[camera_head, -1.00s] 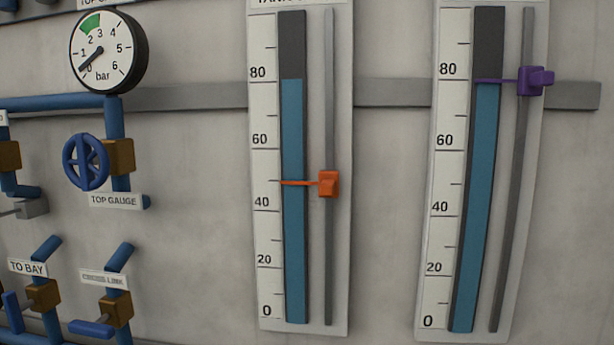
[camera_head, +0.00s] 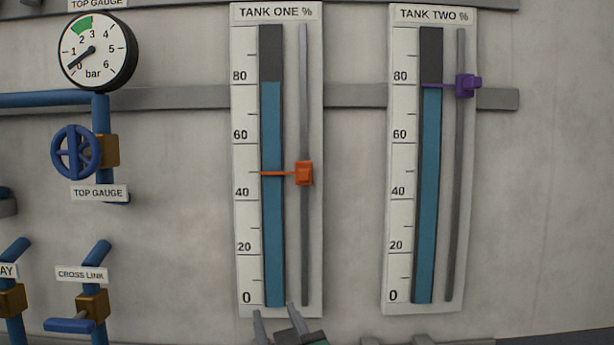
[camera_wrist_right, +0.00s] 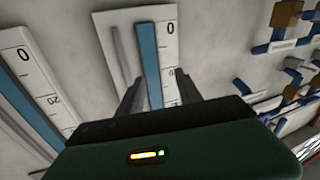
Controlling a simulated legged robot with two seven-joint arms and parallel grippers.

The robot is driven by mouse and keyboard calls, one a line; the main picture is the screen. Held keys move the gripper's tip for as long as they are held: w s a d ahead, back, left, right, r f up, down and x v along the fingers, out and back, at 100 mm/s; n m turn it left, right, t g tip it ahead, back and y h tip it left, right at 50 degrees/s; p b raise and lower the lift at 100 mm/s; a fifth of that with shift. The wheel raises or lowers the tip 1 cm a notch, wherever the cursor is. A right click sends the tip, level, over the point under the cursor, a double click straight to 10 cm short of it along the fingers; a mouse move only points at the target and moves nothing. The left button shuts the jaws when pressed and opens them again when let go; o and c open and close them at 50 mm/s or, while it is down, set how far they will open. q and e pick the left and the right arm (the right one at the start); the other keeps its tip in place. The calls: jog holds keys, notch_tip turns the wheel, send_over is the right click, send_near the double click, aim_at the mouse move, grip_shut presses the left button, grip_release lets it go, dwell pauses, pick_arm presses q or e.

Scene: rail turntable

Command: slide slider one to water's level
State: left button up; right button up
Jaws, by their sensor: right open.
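The orange slider (camera_head: 304,173) sits on the rail of the tank one gauge (camera_head: 314,250), its pointer a little below the 50 mark. The orange slider is not in that view. My left gripper is in no view.
The tank two gauge (camera_head: 385,290) stands to the right, its purple slider (camera_head: 467,86) near the top of its water. Blue pipes, a blue handwheel (camera_head: 75,152) and a pressure gauge (camera_head: 97,50) are at the left. The wall between the two gauges is mostly clear.

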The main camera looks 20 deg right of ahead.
notch_tip(320, 180, up, 10)
jog(key=s+m+t+h, duration=0.2)
jog(key=m+t+h, duration=0.1)
jog(key=m+h, duration=0.1)
jog(key=h, duration=0.2)
send_near(303, 177)
jog(key=shift+m, duration=0.3)
jog(key=p+x, duration=0.2)
jog(key=x, duration=0.1)
jog(key=p+x, duration=0.2)
jog(key=x, duration=0.2)
jog(key=a+p+x, duration=0.1)
jog(key=p+x, duration=0.2)
jog(key=shift+w+d+r, duration=0.1)
jog(key=shift+w+r, duration=0.05)
jog(key=shift+w, duration=0.1)
jog(key=shift+w+r, duration=0.1)
jog(key=shift+w, duration=0.2)
jog(key=shift+r, duration=0.1)
jog(key=shift+s+d, duration=0.2)
jog(key=shift+d, duration=0.45)
jog(key=c, duration=0.5)
grip_shut()
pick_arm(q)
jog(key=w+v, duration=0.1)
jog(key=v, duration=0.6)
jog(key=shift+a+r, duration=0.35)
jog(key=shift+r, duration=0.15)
